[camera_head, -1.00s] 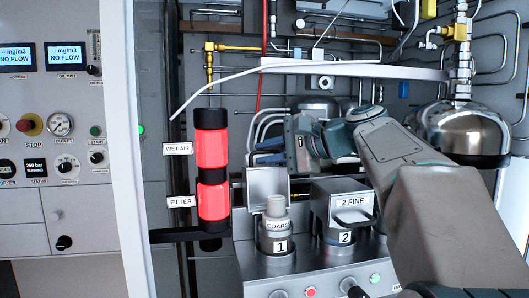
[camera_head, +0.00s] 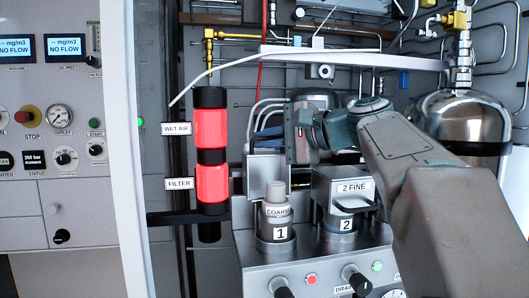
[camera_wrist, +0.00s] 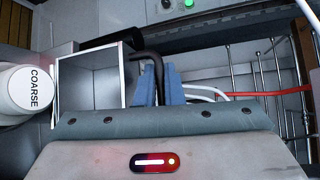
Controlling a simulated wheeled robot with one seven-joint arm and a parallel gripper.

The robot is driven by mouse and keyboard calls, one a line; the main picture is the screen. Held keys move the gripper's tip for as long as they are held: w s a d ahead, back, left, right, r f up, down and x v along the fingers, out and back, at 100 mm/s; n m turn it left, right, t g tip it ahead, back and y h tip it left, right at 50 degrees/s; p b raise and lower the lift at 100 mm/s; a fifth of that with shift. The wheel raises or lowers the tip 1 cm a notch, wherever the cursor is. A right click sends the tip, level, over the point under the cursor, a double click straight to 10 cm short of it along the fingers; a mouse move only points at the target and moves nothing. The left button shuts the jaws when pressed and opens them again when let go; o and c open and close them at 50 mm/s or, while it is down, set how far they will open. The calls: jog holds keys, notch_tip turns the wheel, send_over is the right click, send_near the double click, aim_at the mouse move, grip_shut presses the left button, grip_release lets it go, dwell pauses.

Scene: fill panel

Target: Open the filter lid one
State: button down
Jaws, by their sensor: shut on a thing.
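Filter lid one (camera_head: 266,170) is a grey metal box-shaped lid. In the head view it stands raised behind the white COARSE filter marked 1 (camera_head: 278,212), whose top is uncovered. In the wrist view the lid's open hollow side (camera_wrist: 91,82) shows, beside the COARSE filter (camera_wrist: 28,90). Its black curved handle (camera_wrist: 149,59) reaches between the blue fingers of my gripper (camera_wrist: 159,72). My gripper is shut on this handle. In the head view my gripper (camera_head: 270,137) is behind the raised lid, its fingertips partly hidden.
The closed 2 FINE lid (camera_head: 350,187) stands right of filter one, close to my arm. A red lit column (camera_head: 211,158) stands to the left. Pipes and a shiny metal vessel (camera_head: 464,118) are behind. Knobs and buttons line the front of the filter housing (camera_head: 320,270).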

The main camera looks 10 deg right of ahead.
jog(key=shift+s+f+t+b, duration=0.25)
jog(key=shift+s+b, duration=0.2)
jog(key=shift+b, duration=0.25)
jog(key=shift+s+r+n, duration=0.2)
jog(key=shift+r+n, duration=0.1)
jog(key=c, duration=1.8)
grip_release()
jog(key=v, duration=1.3)
jog(key=shift+s+d+f, duration=0.2)
jog(key=shift+s+d, duration=0.05)
jog(key=shift+d, duration=0.1)
